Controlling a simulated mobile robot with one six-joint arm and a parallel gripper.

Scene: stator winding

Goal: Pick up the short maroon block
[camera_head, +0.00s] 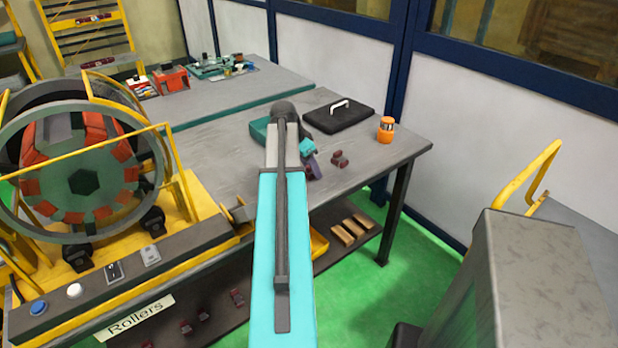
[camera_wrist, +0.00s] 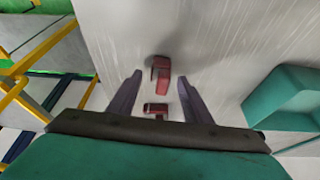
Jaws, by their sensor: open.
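Two small maroon blocks (camera_head: 340,160) lie close together on the grey workbench in the head view, just right of my gripper (camera_head: 312,168). In the wrist view, one maroon block (camera_wrist: 161,77) lies near the fingertip line and another maroon block (camera_wrist: 156,109) lies closer to the palm. The farther one looks longer; the nearer one looks shorter and is partly cut off by the gripper body. My gripper (camera_wrist: 159,79) is open, with nothing held. Both blocks show between its fingers in the picture; I cannot tell its height above them.
A black case (camera_head: 338,117) with a white handle and an orange container (camera_head: 386,130) stand on the bench (camera_head: 385,155). A teal bin (camera_wrist: 284,95) lies right of my gripper in the wrist view. The stator machine (camera_head: 85,180) stands at left. Several maroon pieces (camera_head: 237,298) lie below the bench.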

